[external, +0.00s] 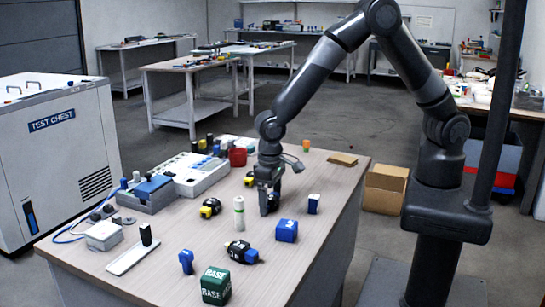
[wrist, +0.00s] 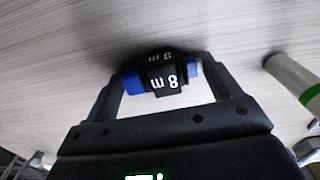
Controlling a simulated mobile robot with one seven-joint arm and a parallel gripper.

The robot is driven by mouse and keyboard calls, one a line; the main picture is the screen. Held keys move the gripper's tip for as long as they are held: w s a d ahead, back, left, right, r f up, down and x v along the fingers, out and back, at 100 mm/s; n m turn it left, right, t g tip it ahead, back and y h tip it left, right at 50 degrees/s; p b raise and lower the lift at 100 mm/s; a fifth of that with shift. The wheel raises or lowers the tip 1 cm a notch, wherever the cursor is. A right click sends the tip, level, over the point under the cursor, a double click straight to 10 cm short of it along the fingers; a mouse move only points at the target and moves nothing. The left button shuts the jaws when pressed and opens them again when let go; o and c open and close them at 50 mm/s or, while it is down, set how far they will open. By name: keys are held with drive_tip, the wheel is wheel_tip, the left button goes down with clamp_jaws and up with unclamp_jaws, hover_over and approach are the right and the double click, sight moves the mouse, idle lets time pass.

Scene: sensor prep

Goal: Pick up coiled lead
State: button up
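In the wrist view a short black coiled lead (wrist: 165,80) with white markings lies on the table between my fingers. My gripper (wrist: 163,75) is open, with one finger beside each end; firm contact cannot be made out. In the external view my gripper (external: 269,208) points down at the tabletop, right of a white and green cylinder (external: 239,213). The lead between the fingers is hidden there.
The white and green cylinder (wrist: 296,80) stands close to my right finger in the wrist view. A green box (external: 216,286) sits at the table's front.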

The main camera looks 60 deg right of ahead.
drive_tip(key=c, duration=0.7)
